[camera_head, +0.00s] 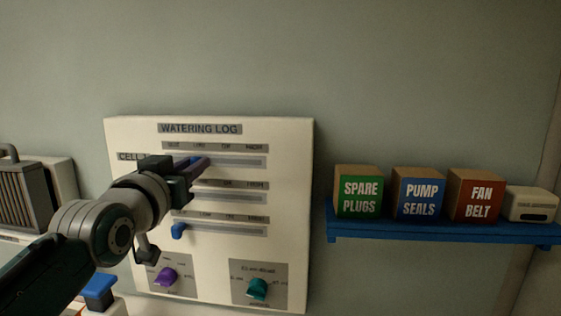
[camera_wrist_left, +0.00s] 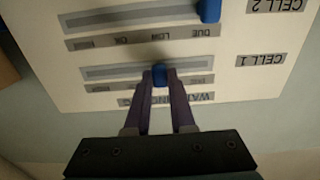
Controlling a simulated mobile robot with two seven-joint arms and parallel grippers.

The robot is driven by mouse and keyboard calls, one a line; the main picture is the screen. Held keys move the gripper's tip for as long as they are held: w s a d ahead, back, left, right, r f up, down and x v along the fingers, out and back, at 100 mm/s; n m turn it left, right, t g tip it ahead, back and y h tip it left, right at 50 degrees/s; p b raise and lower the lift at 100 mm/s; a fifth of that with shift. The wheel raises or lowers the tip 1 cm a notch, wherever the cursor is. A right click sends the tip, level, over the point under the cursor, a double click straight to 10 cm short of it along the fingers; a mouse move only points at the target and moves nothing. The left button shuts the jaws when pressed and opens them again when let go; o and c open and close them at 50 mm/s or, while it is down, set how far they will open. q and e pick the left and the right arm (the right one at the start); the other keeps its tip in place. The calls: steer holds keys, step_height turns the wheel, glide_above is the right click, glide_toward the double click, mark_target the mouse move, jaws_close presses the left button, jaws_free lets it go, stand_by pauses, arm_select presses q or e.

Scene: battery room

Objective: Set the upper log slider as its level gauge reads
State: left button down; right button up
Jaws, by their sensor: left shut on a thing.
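The watering log panel (camera_head: 290,140) is a cream board with three horizontal sliders. The upper slider's slot (camera_head: 240,162) lies under a row of labels, beside the CELL 1 plate. My left gripper (camera_head: 200,163) is at this slot. In the left wrist view, which shows the panel upside down, its fingers (camera_wrist_left: 159,80) are shut on the upper slider's blue knob (camera_wrist_left: 159,73). The knob stands near the second label from the panel's left; the fingers partly hide that label. The lowest slider's blue knob (camera_head: 178,231) is at its left end. I cannot make out a level gauge. My right gripper is not in view.
A purple knob (camera_head: 166,276) and a teal knob (camera_head: 257,289) sit low on the panel. To the right, a blue shelf (camera_head: 440,236) holds labelled boxes and a small pale device (camera_head: 531,205). A grey ribbed unit (camera_head: 25,195) stands at the left.

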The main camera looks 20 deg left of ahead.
arm_select(q)
steer(key=shift+a, duration=0.15)
steer(key=c, duration=0.8)
jaws_free()
steer(key=shift+a, duration=0.1)
steer(key=shift+o, duration=0.2)
steer(key=shift+s, duration=0.1)
steer(key=b+v, duration=0.2)
steer(key=v, duration=0.8)
